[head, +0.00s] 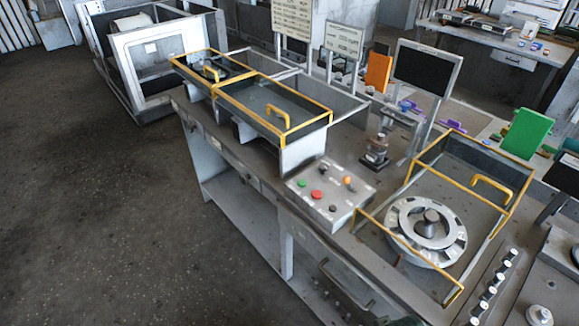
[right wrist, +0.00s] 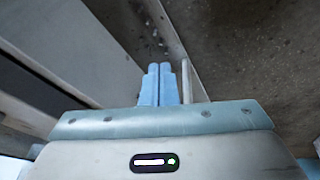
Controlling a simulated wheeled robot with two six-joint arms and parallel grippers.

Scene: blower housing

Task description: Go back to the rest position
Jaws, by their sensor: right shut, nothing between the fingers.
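My right gripper (right wrist: 159,70) shows in the right wrist view, with its two pale blue fingers together and nothing between them. Its fingertips point toward the dark speckled floor, apart from any object. Neither gripper shows in the head view, and my left gripper is in no view. A round metal blower housing (head: 427,232) with a central hub sits on the workbench at the right, inside an open yellow-edged guard frame (head: 477,184).
The grey workbench (head: 236,169) carries a button panel (head: 327,195), yellow-edged covers (head: 272,106) and a monitor (head: 427,68). A white-framed cage (head: 151,57) stands at the back left. The dark floor (head: 95,200) at the left is clear.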

